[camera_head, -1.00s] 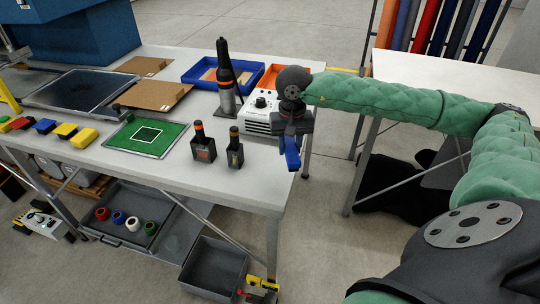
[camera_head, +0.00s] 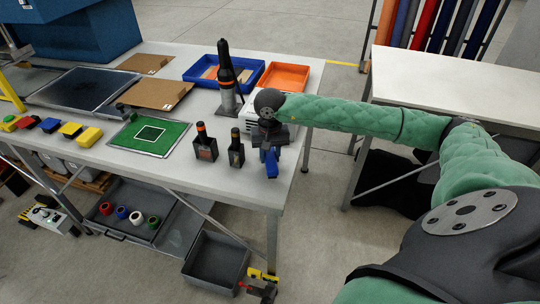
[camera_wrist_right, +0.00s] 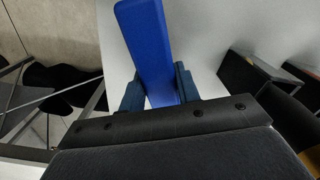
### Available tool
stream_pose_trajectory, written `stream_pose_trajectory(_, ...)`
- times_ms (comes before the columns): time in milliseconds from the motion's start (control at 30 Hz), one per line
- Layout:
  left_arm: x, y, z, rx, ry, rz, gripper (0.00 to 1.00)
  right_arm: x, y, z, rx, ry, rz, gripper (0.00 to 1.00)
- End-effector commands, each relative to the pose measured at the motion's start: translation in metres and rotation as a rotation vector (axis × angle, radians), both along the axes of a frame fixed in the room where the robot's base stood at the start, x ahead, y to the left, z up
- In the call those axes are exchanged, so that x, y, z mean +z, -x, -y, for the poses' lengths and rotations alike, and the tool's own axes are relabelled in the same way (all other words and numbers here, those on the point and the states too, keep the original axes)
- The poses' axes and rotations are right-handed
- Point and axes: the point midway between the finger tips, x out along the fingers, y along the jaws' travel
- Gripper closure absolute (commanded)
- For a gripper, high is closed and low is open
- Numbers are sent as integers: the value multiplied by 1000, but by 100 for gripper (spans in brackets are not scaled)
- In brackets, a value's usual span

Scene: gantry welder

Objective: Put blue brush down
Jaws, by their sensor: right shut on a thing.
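The blue brush (camera_head: 271,165) is held by my right gripper (camera_head: 270,148) at the right end of the white table (camera_head: 190,185). In the right wrist view the blue brush (camera_wrist_right: 150,45) is a long blue bar between the two fingers of my right gripper (camera_wrist_right: 160,92), which are shut on it. It points away from the gripper, with the pale table top behind it. In the head view the brush hangs below the gripper; I cannot tell whether it touches the table. My left gripper is not in view.
A green mat (camera_head: 175,135) lies further left. The table's front right corner is bare.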

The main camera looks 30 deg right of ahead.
Motion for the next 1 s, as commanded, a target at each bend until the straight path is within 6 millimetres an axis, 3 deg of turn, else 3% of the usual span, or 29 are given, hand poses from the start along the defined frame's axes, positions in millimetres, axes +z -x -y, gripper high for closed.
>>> stream_pose_trajectory(267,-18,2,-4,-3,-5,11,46,-14,0,0,0,0,0,94)
stream_pose_trajectory(867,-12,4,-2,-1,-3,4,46,-16,0,0,0,0,0,94)
stream_pose_trajectory(900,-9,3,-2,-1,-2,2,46,-16,0,0,0,0,0,62)
stream_pose_trajectory(1000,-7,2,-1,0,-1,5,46,-16,0,0,0,0,0,46)
